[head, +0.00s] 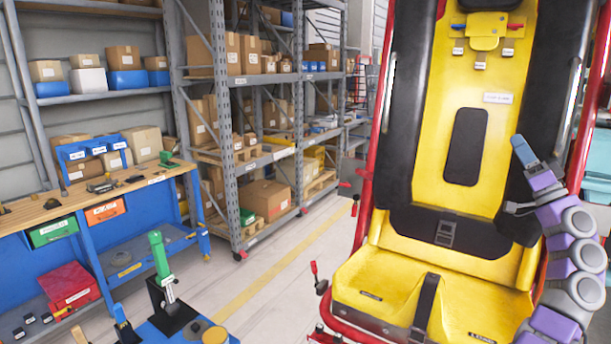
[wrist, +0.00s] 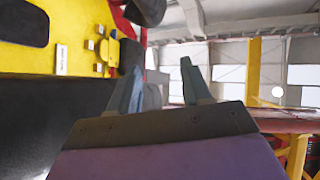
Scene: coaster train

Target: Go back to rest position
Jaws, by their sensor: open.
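My gripper (head: 517,178) is raised at the right side of the head view, in front of the yellow and black coaster seat (head: 466,140). In the wrist view my gripper (wrist: 160,85) shows two grey-blue fingers apart, with nothing between them. Beyond the fingers are the ceiling and windows. The seat's yellow back (wrist: 62,58) lies to the left in the wrist view, turned sideways. I cannot tell whether the gripper touches the seat's black side padding.
A blue workbench (head: 140,236) with a wooden top stands at the left. Metal shelves (head: 226,130) with cardboard boxes stand behind. A green-handled lever (head: 160,270) rises at the front. A red frame (head: 364,215) surrounds the seat.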

